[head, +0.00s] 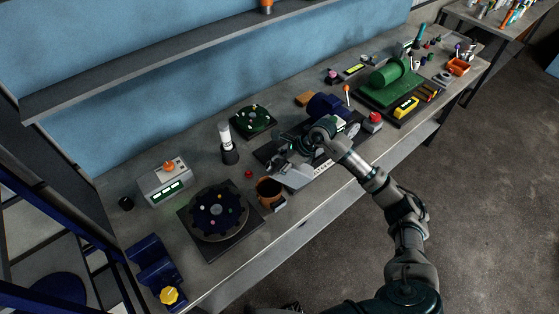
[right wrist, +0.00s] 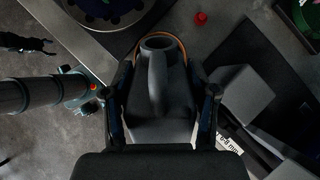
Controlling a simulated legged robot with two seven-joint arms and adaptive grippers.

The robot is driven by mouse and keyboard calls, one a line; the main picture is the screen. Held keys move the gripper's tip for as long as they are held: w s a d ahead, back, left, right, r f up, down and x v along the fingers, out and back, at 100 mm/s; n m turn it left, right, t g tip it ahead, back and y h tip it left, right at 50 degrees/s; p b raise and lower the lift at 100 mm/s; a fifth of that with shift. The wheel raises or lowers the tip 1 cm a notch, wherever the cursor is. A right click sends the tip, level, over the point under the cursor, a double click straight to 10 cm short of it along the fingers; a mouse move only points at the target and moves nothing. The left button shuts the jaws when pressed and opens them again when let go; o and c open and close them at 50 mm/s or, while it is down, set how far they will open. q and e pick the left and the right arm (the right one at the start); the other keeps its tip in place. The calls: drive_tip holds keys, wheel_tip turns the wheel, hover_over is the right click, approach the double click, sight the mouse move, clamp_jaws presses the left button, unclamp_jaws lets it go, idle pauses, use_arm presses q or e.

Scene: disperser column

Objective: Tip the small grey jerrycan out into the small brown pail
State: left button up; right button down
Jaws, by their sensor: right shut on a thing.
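The small grey jerrycan (head: 294,178) is in my right gripper (head: 282,165), above the front of the bench. In the right wrist view the jerrycan (right wrist: 157,95) sits between the fingers of my right gripper (right wrist: 163,105), its round mouth pointing away from the palm. The small brown pail (head: 268,191) stands upright near the bench's front edge, just left of the jerrycan. In the right wrist view only part of the pail's rim (right wrist: 194,66) shows behind the jerrycan's mouth. I cannot see liquid or grains coming out.
A dark turntable (head: 217,212) stands left of the pail. A white-topped cylinder (head: 225,136) and a red knob (head: 248,173) are behind it. A blue machine (head: 327,107) and a red button (head: 374,119) are to the right. The bench's front edge is close to the pail.

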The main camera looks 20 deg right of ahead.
drive_tip(key=shift+a+f+g+h+p, duration=0.1)
drive_tip(key=shift+f+g+h+p, duration=0.4)
drive_tip(key=shift+h+p, duration=0.65)
drive_tip(key=shift+f+p, duration=0.25)
drive_tip(key=shift+p, duration=0.1)
drive_tip(key=shift+w+f, duration=0.1)
drive_tip(key=shift+f, duration=0.2)
drive_tip(key=shift+a+f+g+h+b, duration=0.25)
drive_tip(key=shift+f+g+h, duration=0.25)
drive_tip(key=shift+f+h, duration=0.55)
drive_tip(key=shift+w+a+f+g+h+b, duration=0.1)
drive_tip(key=shift+f+g+h+b, duration=0.15)
drive_tip(key=shift+f+h, duration=0.35)
drive_tip(key=shift+w+a+f+g+h+b, duration=0.15)
drive_tip(key=shift+f+g+h, duration=0.2)
drive_tip(key=shift+h, duration=0.35)
drive_tip(key=shift+a+r+h, duration=0.1)
drive_tip(key=shift+r+h, duration=0.1)
drive_tip(key=shift+h, duration=0.1)
drive_tip(key=shift+a+g+h, duration=0.2)
drive_tip(key=shift+g+h, duration=0.3)
drive_tip(key=shift+h, duration=0.3)
drive_tip(key=shift+r, duration=0.1)
